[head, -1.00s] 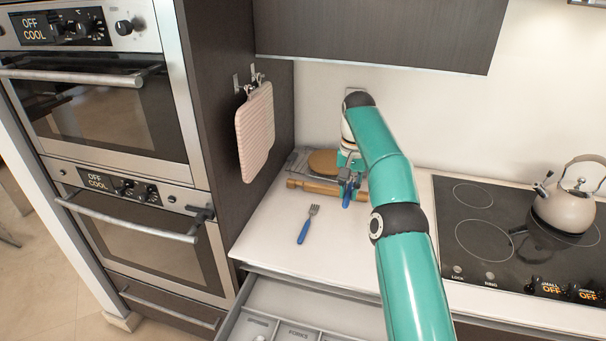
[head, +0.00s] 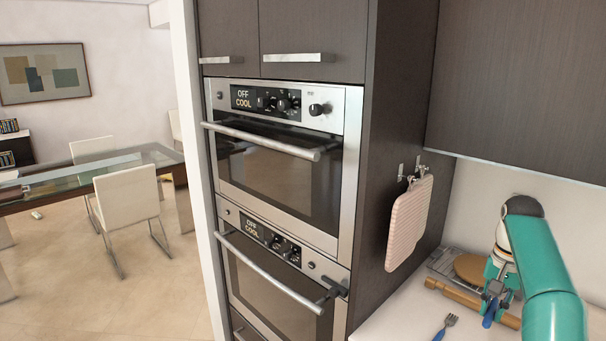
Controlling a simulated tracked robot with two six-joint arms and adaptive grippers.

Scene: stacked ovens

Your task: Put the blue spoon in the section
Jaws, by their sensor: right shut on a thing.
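My right gripper (head: 491,299) is at the lower right of the head view, over the white counter, shut on the blue spoon (head: 488,318). Only the spoon's blue handle shows, hanging below the fingers; its bowl is hidden. A fork (head: 446,325) with a blue handle lies on the counter to the left of the gripper, partly cut off by the bottom edge. The drawer with its sections is out of the picture. My left gripper is not in view.
Behind the gripper lie a rolling pin (head: 458,292), a round wooden board (head: 472,268) and a wire rack (head: 440,261). A pink mitt (head: 409,224) hangs on the dark cabinet side. Stacked ovens (head: 280,170) stand left; a glass table (head: 90,172) and chairs are farther left.

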